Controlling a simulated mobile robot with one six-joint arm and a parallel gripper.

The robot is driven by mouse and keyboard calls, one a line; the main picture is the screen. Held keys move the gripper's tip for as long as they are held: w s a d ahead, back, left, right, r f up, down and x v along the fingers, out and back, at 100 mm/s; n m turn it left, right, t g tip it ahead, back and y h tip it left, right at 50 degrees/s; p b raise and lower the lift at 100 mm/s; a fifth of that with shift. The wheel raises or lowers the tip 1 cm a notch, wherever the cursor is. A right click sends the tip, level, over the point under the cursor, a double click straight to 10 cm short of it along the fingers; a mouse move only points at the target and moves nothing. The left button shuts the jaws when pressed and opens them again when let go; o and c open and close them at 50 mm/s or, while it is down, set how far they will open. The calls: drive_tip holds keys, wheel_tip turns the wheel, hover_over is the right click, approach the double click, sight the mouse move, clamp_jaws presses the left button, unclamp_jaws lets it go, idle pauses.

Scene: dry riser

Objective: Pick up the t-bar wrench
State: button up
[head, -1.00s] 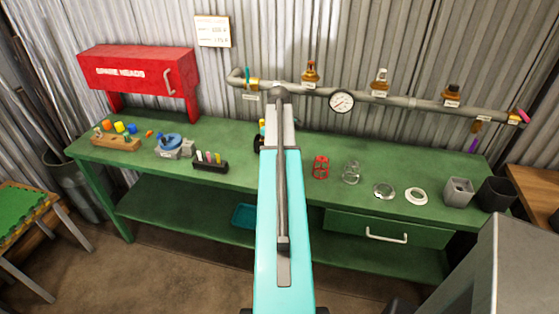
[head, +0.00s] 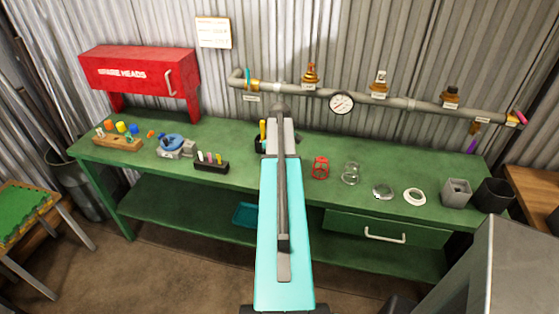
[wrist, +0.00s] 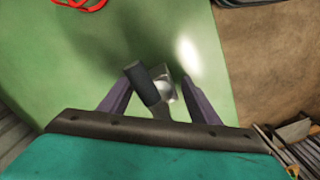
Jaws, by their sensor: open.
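My gripper (wrist: 158,102) shows in the wrist view with its two purple fingers apart. Between and beyond them is a dark bar (wrist: 143,82), tilted in the picture, beside a light grey piece (wrist: 163,90) with a rounded shiny top. This may be the t-bar wrench, but I cannot tell for sure. The fingers are not closed on it, and contact cannot be judged. In the head view my own arm hides the gripper and the bench behind it, and no t-bar wrench can be made out there.
The green bench (head: 225,184) carries a red cage (head: 321,167), a glass piece (head: 351,172), a white ring (head: 414,197), a grey holder (head: 456,192) and a black cup (head: 494,195). A dark holder with yellow handles (head: 263,132) stands close to my arm. A pipe with a gauge (head: 341,104) runs behind.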

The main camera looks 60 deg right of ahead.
drive_tip(key=shift+c, duration=0.3)
drive_tip(key=c, duration=1.2)
drive_tip(key=shift+c, duration=0.2)
drive_tip(key=shift+r, duration=0.1)
drive_tip(key=shift+r+b, duration=0.8)
drive_tip(key=shift+r, duration=0.8)
drive_tip(key=s+a+r+b, duration=0.1)
drive_tip(key=s+a+b, duration=0.2)
drive_tip(key=s+a, duration=0.6)
drive_tip(key=s, duration=0.4)
drive_tip(key=shift+a+r+b, duration=0.15)
drive_tip(key=shift+r+b, duration=0.15)
drive_tip(key=shift+r, duration=0.05)
drive_tip(key=shift+w, duration=0.1)
